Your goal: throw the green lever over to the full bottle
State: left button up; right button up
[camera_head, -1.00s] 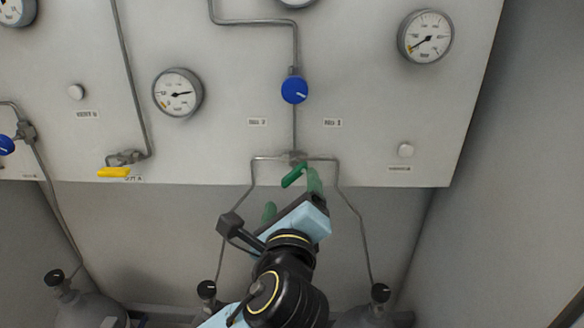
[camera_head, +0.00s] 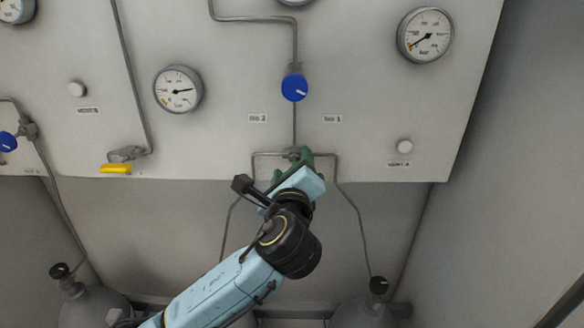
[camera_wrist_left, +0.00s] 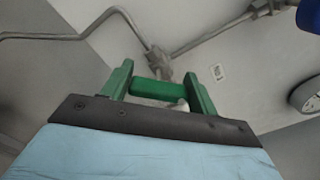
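The green lever (camera_wrist_left: 157,90) is at the pipe junction below the blue knob. In the left wrist view it lies crosswise in the gap between the green fingers of my left gripper (camera_wrist_left: 160,78). The fingers stand wide apart, on either side of the lever; I cannot tell whether they touch it. In the head view my left gripper (camera_head: 292,164) is right at the junction and hides most of the lever. Two pipes run from there down toward the bottles. The right bottle (camera_head: 360,313) shows at the bottom; the left one is mostly behind my arm. My right gripper is out of view.
The panel carries a blue knob (camera_head: 294,88), a centre-left gauge (camera_head: 178,89), an upper-right gauge (camera_head: 425,35) and a yellow lever (camera_head: 116,169). Thin pipes (camera_head: 349,210) flank my gripper. A grey side wall (camera_head: 500,190) stands at right.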

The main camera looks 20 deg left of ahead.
pick_arm(q)
jog(key=c, duration=0.5)
jog(key=shift+n, duration=0.3)
jog(key=n, duration=0.3)
jog(key=shift+f+n, duration=0.2)
jog(key=shift+n, duration=0.1)
jog(key=n, duration=0.3)
jog(key=shift+f+n+b, duration=0.1)
jog(key=shift+n+b, duration=0.2)
jog(key=shift+b, duration=0.05)
jog(key=n+b, duration=0.1)
jog(key=n, duration=0.3)
jog(key=shift+f+n, duration=0.15)
jog(key=shift+n, duration=0.15)
jog(key=n+b, duration=0.1)
jog(key=n, duration=0.4)
jog(key=shift+n, duration=0.4)
